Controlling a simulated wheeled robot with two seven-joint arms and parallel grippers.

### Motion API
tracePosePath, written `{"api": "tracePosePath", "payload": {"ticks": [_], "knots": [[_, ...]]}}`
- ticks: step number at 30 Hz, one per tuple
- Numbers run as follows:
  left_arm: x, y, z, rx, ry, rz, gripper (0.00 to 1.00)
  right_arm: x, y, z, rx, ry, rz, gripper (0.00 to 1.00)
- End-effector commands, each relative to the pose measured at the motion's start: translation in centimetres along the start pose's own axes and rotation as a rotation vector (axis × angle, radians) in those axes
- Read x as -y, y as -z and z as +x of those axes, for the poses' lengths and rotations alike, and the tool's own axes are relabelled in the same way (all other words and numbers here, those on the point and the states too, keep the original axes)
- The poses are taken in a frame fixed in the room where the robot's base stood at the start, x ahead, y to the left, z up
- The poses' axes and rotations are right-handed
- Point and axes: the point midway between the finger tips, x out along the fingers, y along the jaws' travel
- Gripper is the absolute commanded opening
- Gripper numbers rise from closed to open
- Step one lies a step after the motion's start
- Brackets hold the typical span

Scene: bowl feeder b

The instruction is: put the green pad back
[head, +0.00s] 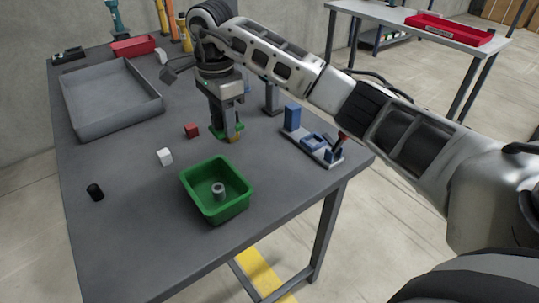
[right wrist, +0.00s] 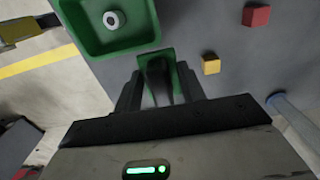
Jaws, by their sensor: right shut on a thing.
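The green pad (head: 239,127) is at the tips of my right gripper (head: 226,132), low over the table near its middle. In the right wrist view the pad (right wrist: 145,56) shows behind and between the dark fingers of my right gripper (right wrist: 160,88). The gripper is shut on it, but the fingers hide most of the pad and the exact hold. I cannot tell whether the pad touches the table. My left gripper is not in view.
A green bin (head: 217,205) holding a grey ring (head: 218,190) stands in front. A yellow cube (right wrist: 211,65) is beside the gripper. Red (head: 191,130) and white (head: 165,157) cubes lie left. A grey tray (head: 112,121) is at the back left, a blue-block fixture (head: 314,145) right.

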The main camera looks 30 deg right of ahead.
Motion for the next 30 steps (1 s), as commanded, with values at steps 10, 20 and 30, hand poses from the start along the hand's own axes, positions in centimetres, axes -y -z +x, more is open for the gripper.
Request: {"api": "tracePosePath", "payload": {"ticks": [10, 20, 30], "knots": [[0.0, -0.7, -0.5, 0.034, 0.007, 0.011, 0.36, -4.6, 6.4, 5.1, -0.001, -0.005, 0.001, 0.15], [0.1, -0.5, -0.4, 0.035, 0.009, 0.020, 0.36, -5.9, 8.5, 8.2, 0.000, -0.001, 0.000, 0.15], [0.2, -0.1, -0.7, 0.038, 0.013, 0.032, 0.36, -6.0, 8.7, 11.5, 0.000, 0.001, -0.001, 0.15]]}}
